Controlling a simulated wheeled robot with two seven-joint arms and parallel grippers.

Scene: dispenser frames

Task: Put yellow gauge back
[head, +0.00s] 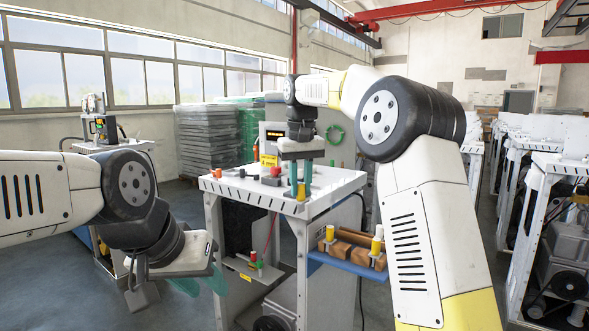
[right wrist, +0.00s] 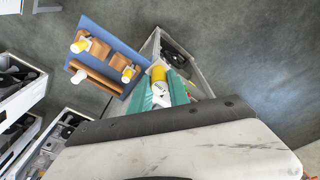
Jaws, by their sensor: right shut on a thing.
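My right gripper (head: 301,185) is over the white dispenser table (head: 330,188). Its teal fingers (right wrist: 162,92) are shut on a yellow gauge (right wrist: 159,74) with a white part, which shows as a small yellow piece between the fingers in the head view (head: 301,191). Whether the gauge touches the table top is unclear. A blue shelf (head: 348,267) on the table's side carries wooden holders (head: 360,257) with two other yellow-and-white gauges (head: 330,234) (head: 377,243). My left gripper (head: 200,284) hangs low at the left, its teal fingers apart and empty.
A red knob (head: 275,172) and small parts stand on the table top near my right gripper. A green and red piece (head: 254,262) sits on a lower ledge. Grey stacked crates (head: 207,138) stand behind. White machine frames (head: 530,190) line the right.

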